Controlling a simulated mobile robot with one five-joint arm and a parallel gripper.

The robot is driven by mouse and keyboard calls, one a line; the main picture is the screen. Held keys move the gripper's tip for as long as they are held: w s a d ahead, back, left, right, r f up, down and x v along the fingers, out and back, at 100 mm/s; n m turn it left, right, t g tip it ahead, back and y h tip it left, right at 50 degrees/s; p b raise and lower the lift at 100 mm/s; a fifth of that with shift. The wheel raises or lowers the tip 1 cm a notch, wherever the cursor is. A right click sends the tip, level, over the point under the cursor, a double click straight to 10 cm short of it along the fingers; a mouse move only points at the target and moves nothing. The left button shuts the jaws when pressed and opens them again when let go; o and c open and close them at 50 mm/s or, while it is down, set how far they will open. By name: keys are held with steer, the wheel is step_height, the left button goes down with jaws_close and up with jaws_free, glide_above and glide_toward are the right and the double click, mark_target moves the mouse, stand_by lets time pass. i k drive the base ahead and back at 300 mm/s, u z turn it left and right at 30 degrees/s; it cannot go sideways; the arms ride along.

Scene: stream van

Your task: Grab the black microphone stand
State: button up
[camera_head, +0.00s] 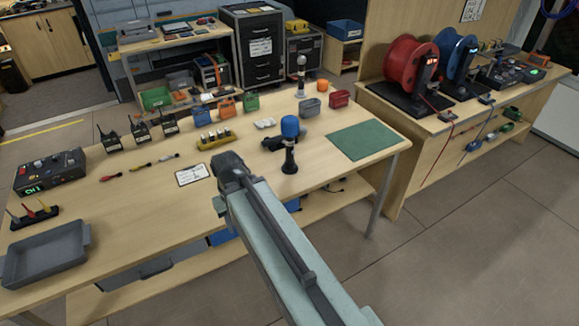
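The black microphone stand (289,163) stands upright on the wooden table, with a round black base and a blue foam top (290,127). A dark object (270,143) lies right behind its stem; I cannot tell whether they touch. My arm reaches up from the bottom of the picture, and its dark end (231,172) is left of and nearer than the stand, apart from it in the picture. No fingers can be made out there, so I cannot tell whether my gripper is open or shut. Nothing is seen held.
A second microphone (301,75), grey-topped, stands farther back. A yellow rack (216,139), a white card (192,175) and a green mat (363,140) surround the stand. Small grey (310,107) and red (340,98) cases sit behind. The table edge runs under my arm.

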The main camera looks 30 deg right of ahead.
mark_target(292, 168)
steer(key=u, duration=3.35)
steer(key=k, duration=1.05)
steer(key=z, duration=0.55)
